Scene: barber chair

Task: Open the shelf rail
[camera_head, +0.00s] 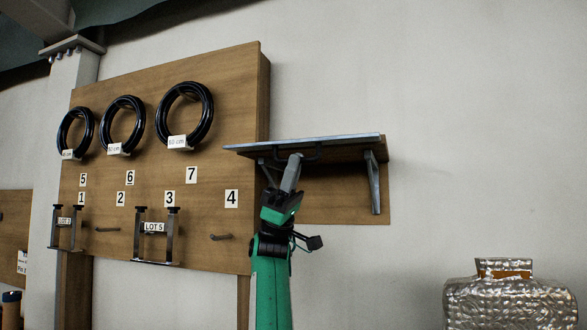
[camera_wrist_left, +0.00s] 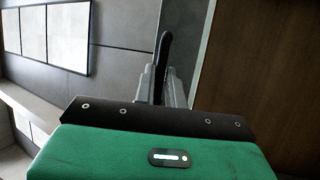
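The grey shelf (camera_head: 335,140) is fixed to the wooden wall board by metal brackets. A thin dark rail (camera_head: 318,152) shows under the shelf's front edge. My left gripper (camera_head: 294,160) reaches up from below, its fingertips at the left part of this rail. In the left wrist view a dark bar, which looks like the rail (camera_wrist_left: 164,50), stands between the two grey fingers (camera_wrist_left: 163,85). The fingers are close together and look shut on it; the exact contact is partly hidden. My right gripper is not in view.
The wooden board (camera_head: 235,100) left of the shelf carries several black coils (camera_head: 207,118), number labels and metal holders (camera_head: 173,235). A shiny silver-wrapped object (camera_head: 512,305) stands at the lower right. The wall right of the shelf is bare.

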